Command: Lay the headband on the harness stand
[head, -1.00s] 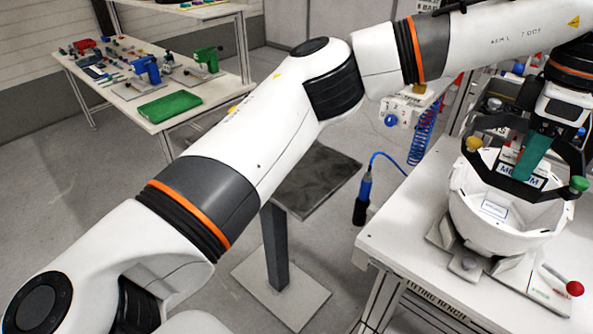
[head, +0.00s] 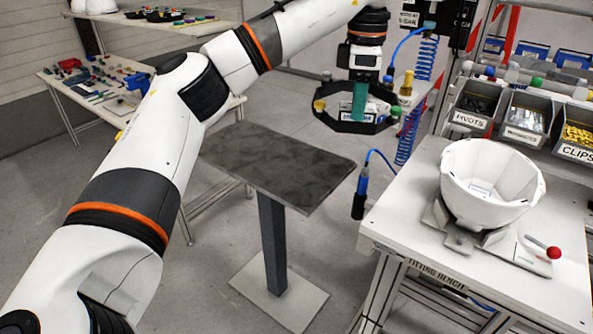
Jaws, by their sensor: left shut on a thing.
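The headband (head: 362,128) is a black angular ring with a white label, a green part and small coloured knobs. My left gripper (head: 359,92) is shut on it and holds it in the air, roughly level. It hangs beyond the far right corner of the harness stand (head: 275,168), apart from it. I take the stand to be the post with a flat dark grey top, which is bare. The fingertips are partly hidden at the headband. My right gripper does not show.
A white helmet shell (head: 490,190) sits in a holder on the fitting bench (head: 405,215) at right. Bins (head: 520,118) stand behind it. A blue tool (head: 361,195) hangs on a coiled hose between stand and bench. A table with tools (head: 75,82) stands at back left.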

